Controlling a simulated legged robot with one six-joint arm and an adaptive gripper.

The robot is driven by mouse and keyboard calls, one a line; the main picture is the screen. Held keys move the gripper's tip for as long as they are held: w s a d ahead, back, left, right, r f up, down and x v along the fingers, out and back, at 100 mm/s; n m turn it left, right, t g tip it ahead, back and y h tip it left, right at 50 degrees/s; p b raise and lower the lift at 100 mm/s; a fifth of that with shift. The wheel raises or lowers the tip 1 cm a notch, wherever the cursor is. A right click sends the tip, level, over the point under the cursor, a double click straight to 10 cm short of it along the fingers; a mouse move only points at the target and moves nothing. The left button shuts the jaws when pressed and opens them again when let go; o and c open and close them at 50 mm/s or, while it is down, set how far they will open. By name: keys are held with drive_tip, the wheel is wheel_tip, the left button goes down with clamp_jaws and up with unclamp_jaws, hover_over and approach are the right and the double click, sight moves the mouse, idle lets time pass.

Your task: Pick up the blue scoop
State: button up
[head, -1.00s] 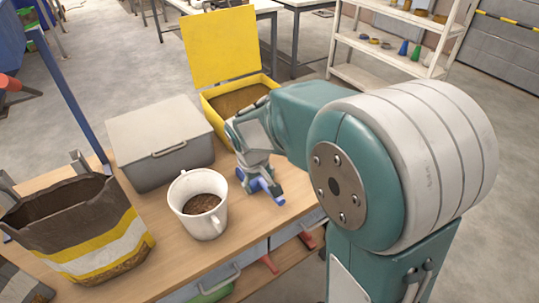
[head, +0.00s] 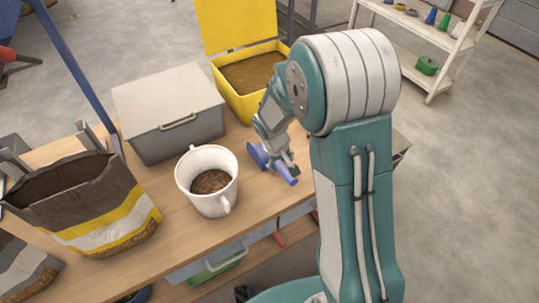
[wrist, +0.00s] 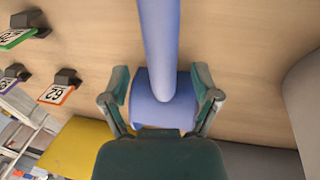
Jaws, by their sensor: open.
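The blue scoop (head: 258,157) lies on the wooden workbench (head: 165,238), right of the white mug. My gripper (head: 286,165) is down over it, open, and partly hides it in the head view. In the wrist view the scoop's handle (wrist: 160,45) runs up to the top edge, and its wider bowl (wrist: 150,112) lies by the gripper. The open fingers (wrist: 162,90) stand on either side of the scoop, with a gap visible at both sides. I cannot tell how high the fingertips are above the bench.
Close by are the white mug (head: 223,202) of brown pellets, a grey lidded box (head: 160,138) and an open yellow bin (head: 271,107) of pellets. A pellet bag (head: 102,228) stands at left. Small numbered tags (wrist: 56,93) show in the wrist view.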

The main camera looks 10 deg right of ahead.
wheel_tip(320, 180, down, 3)
drive_tip(key=shift+w+d+r, duration=0.1)
drive_tip(key=shift+r, duration=0.1)
clamp_jaws()
